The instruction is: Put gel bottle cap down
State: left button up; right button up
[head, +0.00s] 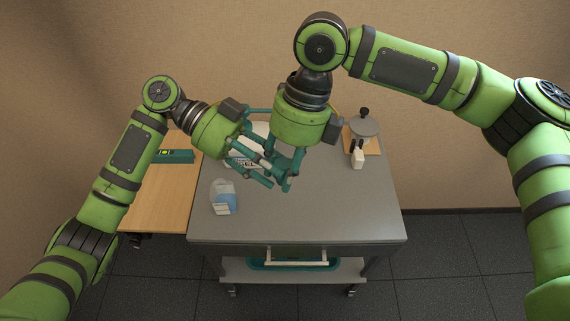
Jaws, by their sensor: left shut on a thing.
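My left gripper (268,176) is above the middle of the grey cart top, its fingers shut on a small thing. I take this to be the gel bottle cap, but the fingers hide it too much to make out its shape. My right gripper (287,184) points down right beside the left one, and their fingers overlap in the picture. I cannot tell whether its fingers are open or shut. A pale, see-through bottle with blue contents and a white label (223,198) stands at the left of the cart top, apart from both grippers.
A white package with dark print (244,157) is partly hidden behind my grippers. A grey round device with a black knob (364,127) and a small white object (357,159) are at the right back. A wooden table (160,208) adjoins at left. The cart's front right (350,215) is clear.

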pick_arm(q)
jog(key=o, duration=0.9)
jog(key=shift+w+a, duration=0.1)
